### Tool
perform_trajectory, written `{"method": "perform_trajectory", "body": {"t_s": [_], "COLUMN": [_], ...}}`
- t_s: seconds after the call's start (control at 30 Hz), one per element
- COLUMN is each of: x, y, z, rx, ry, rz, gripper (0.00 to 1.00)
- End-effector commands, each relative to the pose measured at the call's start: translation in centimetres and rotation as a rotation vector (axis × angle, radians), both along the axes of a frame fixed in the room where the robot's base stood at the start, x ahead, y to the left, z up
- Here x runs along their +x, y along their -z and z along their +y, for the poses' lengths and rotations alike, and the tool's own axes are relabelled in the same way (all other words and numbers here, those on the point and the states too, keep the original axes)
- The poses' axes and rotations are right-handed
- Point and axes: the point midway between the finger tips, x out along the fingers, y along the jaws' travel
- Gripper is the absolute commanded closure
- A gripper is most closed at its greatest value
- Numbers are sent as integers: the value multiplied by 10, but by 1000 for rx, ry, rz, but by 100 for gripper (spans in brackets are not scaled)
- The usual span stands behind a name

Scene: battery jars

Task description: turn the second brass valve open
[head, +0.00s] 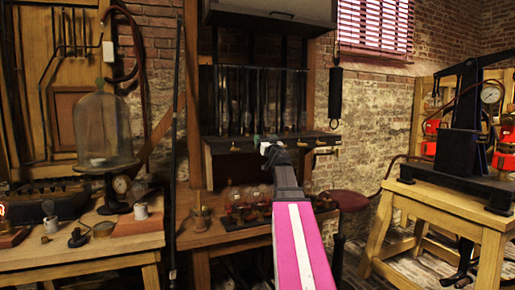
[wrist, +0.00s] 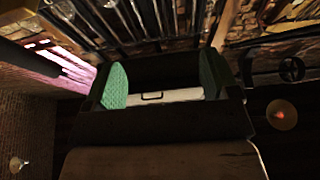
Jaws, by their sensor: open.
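In the head view my gripper (head: 268,148) is at the front of a dark shelf, at the end of my pink and white arm. It covers part of the shelf front. Small pale or brass fittings show on that front, one left of my gripper (head: 235,146) and one right of it (head: 325,150). I cannot tell which is the second valve. In the wrist view my gripper (wrist: 162,87) is open, with green pads on both fingers. A pale strip with a dark handle-like outline (wrist: 152,96) shows between the pads; I cannot tell whether it is touched.
The dark shelf (head: 222,145) carries tall dark rods. A bench at left holds a glass bell jar (head: 103,125). Small jars (head: 245,210) stand below the shelf. A wooden table (head: 440,200) with a black gauge press is at right.

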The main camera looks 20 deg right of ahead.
Motion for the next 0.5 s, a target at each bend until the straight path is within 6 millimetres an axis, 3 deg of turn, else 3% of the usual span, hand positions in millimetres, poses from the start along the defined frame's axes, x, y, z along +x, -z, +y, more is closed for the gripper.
{"method": "perform_trajectory", "body": {"t_s": [0.5], "x": [0], "y": [75], "z": [0], "rx": [2], "ry": [-1], "rz": [2], "gripper": [19]}}
